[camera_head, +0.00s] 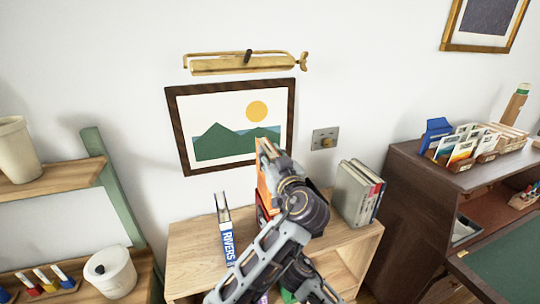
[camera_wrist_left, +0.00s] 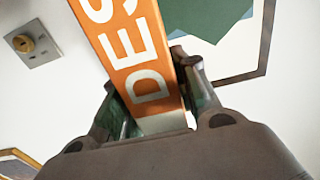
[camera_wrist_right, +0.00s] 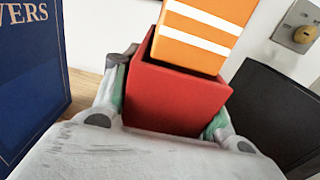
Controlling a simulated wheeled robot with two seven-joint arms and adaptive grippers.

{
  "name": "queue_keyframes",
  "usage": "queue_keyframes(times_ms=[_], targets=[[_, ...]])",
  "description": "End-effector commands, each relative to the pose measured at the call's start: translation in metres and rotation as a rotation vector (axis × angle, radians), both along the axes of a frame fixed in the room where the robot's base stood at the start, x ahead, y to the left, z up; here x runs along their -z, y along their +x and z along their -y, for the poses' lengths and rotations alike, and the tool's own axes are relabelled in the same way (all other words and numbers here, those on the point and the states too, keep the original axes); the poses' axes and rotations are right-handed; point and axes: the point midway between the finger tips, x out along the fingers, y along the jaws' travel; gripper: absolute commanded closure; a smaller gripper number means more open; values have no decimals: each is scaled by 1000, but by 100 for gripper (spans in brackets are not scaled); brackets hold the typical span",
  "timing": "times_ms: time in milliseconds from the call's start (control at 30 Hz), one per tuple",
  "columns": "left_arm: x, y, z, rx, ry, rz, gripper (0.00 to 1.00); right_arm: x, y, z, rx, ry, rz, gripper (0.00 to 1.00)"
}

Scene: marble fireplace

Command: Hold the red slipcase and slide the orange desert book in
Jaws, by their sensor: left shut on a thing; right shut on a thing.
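The orange desert book (camera_head: 265,170) stands upright above the red slipcase (camera_head: 262,217) on the low wooden cabinet. My left gripper (camera_wrist_left: 155,100) is shut on the orange book, with white lettering facing the left wrist camera. My right gripper (camera_wrist_right: 168,105) is shut on the red slipcase, one finger on each side. In the right wrist view the lower end of the orange book (camera_wrist_right: 195,35) is at the slipcase's open top (camera_wrist_right: 180,95) and seems just inside it; the depth is hidden. My arms cover much of both in the head view.
A blue RIVERS book (camera_head: 227,238) stands left of the slipcase. A dark panel (camera_wrist_right: 275,110) is close on its right. Grey books (camera_head: 355,190) stand farther right on the cabinet top (camera_head: 190,245). A framed picture (camera_head: 178,125) hangs behind.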

Motion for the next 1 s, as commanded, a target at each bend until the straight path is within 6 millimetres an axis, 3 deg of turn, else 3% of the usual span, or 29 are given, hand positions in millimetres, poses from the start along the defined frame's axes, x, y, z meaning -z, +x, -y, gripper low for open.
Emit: queue_keyframes(times_ms=[1000], targets=[[20,-1,0,1,-1,4,100,0,0,0,0,0,0,85]])
